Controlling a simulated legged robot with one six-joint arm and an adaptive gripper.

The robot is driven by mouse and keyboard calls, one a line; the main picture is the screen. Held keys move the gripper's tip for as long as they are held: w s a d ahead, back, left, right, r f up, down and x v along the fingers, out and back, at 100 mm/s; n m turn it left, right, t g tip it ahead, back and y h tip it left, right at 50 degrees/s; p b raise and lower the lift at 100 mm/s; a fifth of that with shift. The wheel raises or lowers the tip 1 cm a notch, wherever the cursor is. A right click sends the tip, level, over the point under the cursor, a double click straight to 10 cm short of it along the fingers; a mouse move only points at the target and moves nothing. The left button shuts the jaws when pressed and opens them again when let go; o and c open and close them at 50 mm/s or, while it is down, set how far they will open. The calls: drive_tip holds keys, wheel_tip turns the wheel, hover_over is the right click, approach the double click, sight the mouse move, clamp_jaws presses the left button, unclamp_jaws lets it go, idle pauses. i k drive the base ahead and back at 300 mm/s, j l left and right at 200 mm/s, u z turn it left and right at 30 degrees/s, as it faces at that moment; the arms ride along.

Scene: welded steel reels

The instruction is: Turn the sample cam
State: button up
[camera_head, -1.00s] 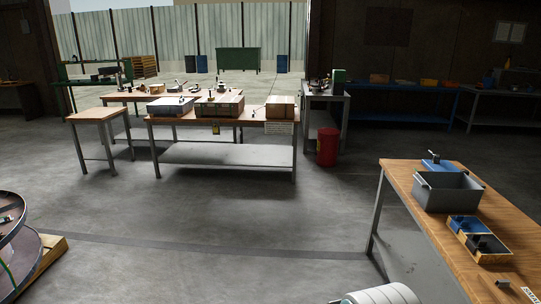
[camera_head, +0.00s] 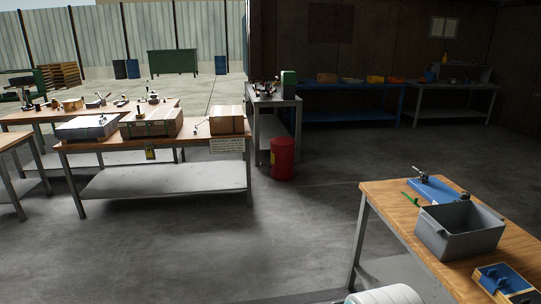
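I cannot single out the sample cam with certainty. A blue plate (camera_head: 436,190) with a small dark metal fitting (camera_head: 422,173) standing on its far left end lies on the wooden bench at right. A green-handled piece (camera_head: 411,199) lies beside the plate on the left. The fitting is too small to tell whether it is a cam or how it is turned. My gripper is not in view.
A grey open bin (camera_head: 462,245) and a blue-lined tray (camera_head: 500,280) stand on the right bench (camera_head: 395,205). A bench with boxes (camera_head: 200,135) stands at left, a red drum (camera_head: 282,158) at centre. The floor (camera_head: 290,230) between is clear.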

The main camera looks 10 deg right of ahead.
sight(415, 168)
drive_tip(key=i+z, duration=0.2)
drive_tip(key=i, duration=0.5)
drive_tip(key=i+j+z, duration=0.2)
drive_tip(key=i, duration=0.5)
drive_tip(key=i+z, duration=0.6)
drive_tip(key=z, duration=0.2)
drive_tip(key=i+z, duration=0.4)
drive_tip(key=i+j+z, duration=0.1)
drive_tip(key=z, duration=0.35)
drive_tip(key=i+j+z, duration=0.25)
drive_tip(key=i+j, duration=0.25)
drive_tip(key=j, duration=0.2)
